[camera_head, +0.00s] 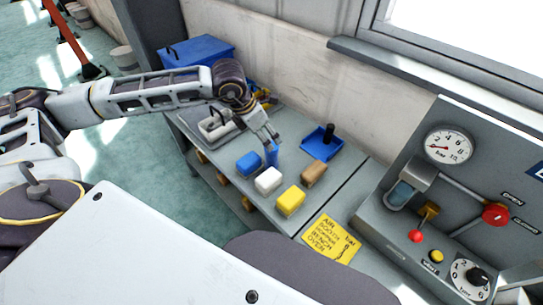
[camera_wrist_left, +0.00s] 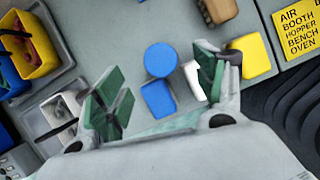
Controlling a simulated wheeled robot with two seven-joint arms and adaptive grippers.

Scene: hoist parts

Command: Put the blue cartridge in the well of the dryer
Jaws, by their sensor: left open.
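The blue cartridge (camera_head: 272,154) is a small upright cylinder on the grey bench; its round top (camera_wrist_left: 160,60) shows in the left wrist view. My left gripper (camera_head: 268,139) is open over it. In the wrist view the green-padded fingers (camera_wrist_left: 158,86) stand apart on either side, with the cartridge slightly beyond the line between their tips and no visible contact. The grey unit with a gauge at the right (camera_head: 447,225) may be the dryer; it carries a small cylindrical glass-and-metal part (camera_head: 402,192). I cannot make out its well. My right gripper is not in view.
Blue (camera_head: 249,163), white (camera_head: 268,181), yellow (camera_head: 291,201) and brown (camera_head: 314,172) blocks stand close to the cartridge. A blue tray (camera_head: 313,146) with a black cylinder lies by the wall. A blue box (camera_head: 205,50) and a grey tray (camera_head: 212,130) are further left.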

